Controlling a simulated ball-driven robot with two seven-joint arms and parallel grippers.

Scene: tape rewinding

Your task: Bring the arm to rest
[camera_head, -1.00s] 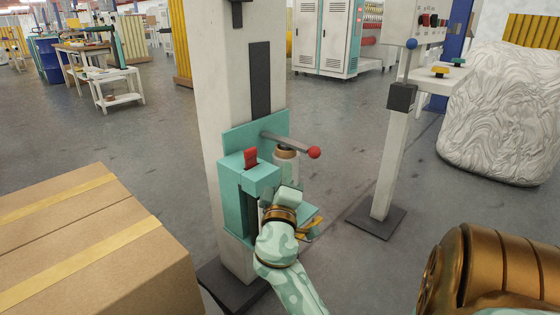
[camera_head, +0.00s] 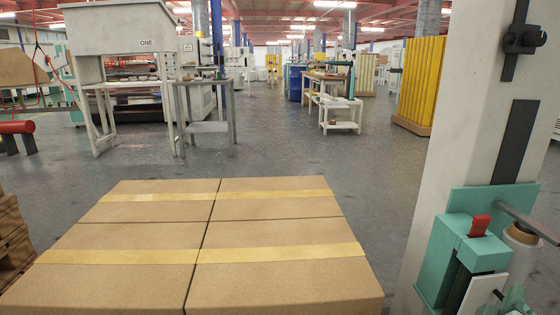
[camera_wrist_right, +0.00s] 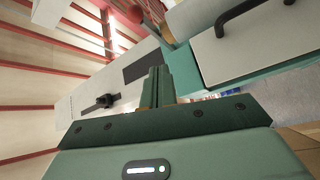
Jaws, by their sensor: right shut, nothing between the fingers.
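My right gripper (camera_wrist_right: 158,80) shows in the wrist view with its two dark green fingers together and nothing between them. It is near the teal tape unit (camera_wrist_right: 205,62) and its white panel with a black handle (camera_wrist_right: 237,13); whether it touches them I cannot tell. In the head view, the teal unit (camera_head: 443,262) is at the lower right on a white post, with a red switch (camera_head: 479,226), a grey lever (camera_head: 528,222) and a tape roll (camera_head: 522,236). Only a small pale-green piece of my right arm shows beside it. My left gripper is not in view.
Taped cardboard boxes (camera_head: 150,240) fill the lower middle. The white post (camera_head: 462,110) stands at the right. A wooden pallet stack (camera_head: 12,240) is at the left edge. Open grey floor (camera_head: 270,140) lies beyond, with benches and machines further back.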

